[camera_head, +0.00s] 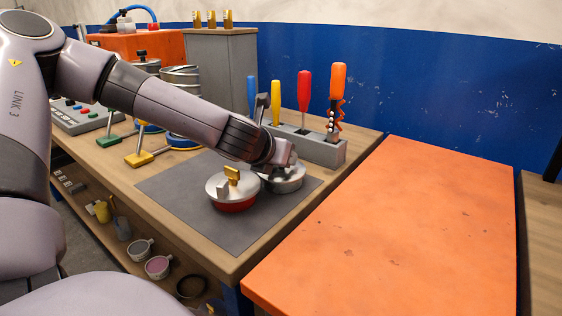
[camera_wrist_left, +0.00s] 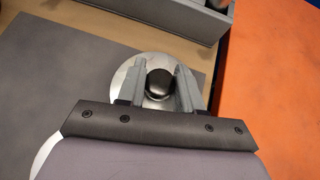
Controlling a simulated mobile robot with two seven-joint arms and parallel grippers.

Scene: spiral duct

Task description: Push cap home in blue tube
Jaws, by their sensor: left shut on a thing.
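A silver round cap (camera_head: 287,184) with a dark knob (camera_wrist_left: 159,84) is on the grey mat, under my left gripper (camera_head: 277,160). In the left wrist view, the fingers of my left gripper (camera_wrist_left: 160,86) stand on both sides of the knob and are shut on it. No blue tube wall shows under this cap; the arm and cap hide what is below. Beside it, to the left and nearer, a silver cap (camera_head: 226,191) with a yellow tab sits on a red tube (camera_head: 235,208). My right gripper is not in view.
A grey holder (camera_head: 318,150) with several coloured-handle tools stands just behind the mat (camera_head: 215,234). An orange table (camera_head: 400,230) lies to the right. Green and yellow stands (camera_head: 139,159) are at the left. The front of the mat is clear.

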